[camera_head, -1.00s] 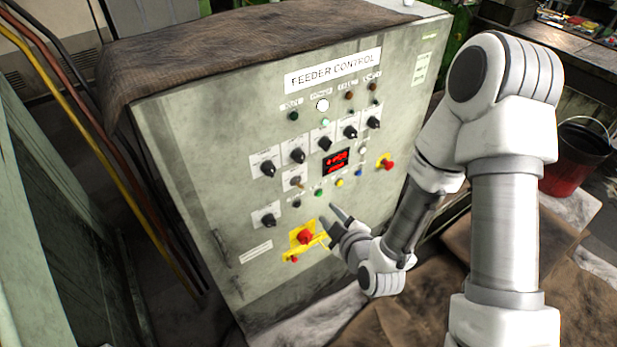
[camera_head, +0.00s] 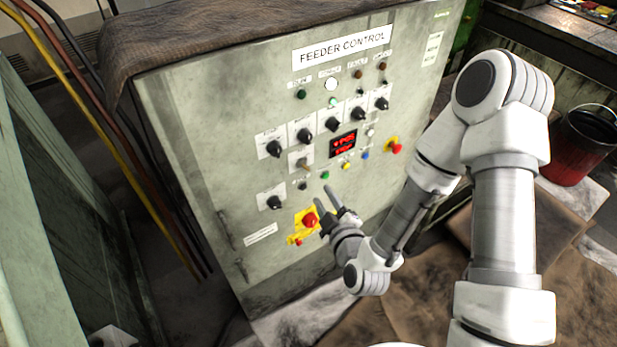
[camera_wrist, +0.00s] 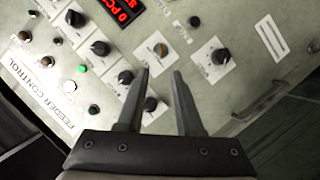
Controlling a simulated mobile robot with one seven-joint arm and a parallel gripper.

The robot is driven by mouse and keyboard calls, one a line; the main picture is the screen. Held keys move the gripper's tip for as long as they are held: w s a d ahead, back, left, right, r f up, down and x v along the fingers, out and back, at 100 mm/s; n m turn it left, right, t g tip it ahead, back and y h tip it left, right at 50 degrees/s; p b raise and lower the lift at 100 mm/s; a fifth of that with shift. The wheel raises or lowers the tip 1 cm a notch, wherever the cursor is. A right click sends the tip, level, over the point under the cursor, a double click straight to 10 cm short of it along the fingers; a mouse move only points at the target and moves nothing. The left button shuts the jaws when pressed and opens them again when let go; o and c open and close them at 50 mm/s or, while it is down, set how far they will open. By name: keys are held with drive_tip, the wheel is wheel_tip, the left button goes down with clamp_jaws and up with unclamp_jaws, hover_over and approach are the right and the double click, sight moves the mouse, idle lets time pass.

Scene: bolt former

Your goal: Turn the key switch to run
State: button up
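The key switch (camera_head: 305,164) is a small brass-coloured key on a pale square plate, on the front of the grey FEEDER CONTROL cabinet (camera_head: 215,150). In the wrist view the key switch (camera_wrist: 160,50) lies just beyond the fingertips, roughly in line with the gap between them. My gripper (camera_head: 322,192) is open and empty, below and slightly right of the key in the head view. In the wrist view both fingers of my gripper (camera_wrist: 160,72) are apart and point at the panel. They appear clear of the key. The plate's lettering is too small to read.
Black selector knobs (camera_head: 305,135) sit above the key, and another knob (camera_head: 274,202) below left. A green button (camera_head: 325,175), a red emergency stop (camera_head: 309,220) on yellow and a red display (camera_head: 343,144) are close by. A red-black bucket (camera_head: 585,145) stands right.

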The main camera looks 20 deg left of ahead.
sight(305, 167)
drive_tip(key=b+x, duration=0.1)
drive_tip(key=b, duration=0.3)
drive_tip(key=shift+w+a+f, duration=0.1)
drive_tip(key=shift+w+f, duration=0.1)
drive_tip(key=shift+f, duration=0.05)
drive_tip(key=b, duration=0.3)
drive_tip(key=shift+w+a+f, duration=0.15)
drive_tip(key=b+x, duration=0.3)
drive_tip(key=x, duration=0.8)
drive_tip(key=shift+w+a, duration=0.2)
drive_tip(key=shift+a, duration=0.05)
drive_tip(key=shift+r, duration=0.25)
drive_tip(key=shift+c, duration=0.3)
clamp_jaws()
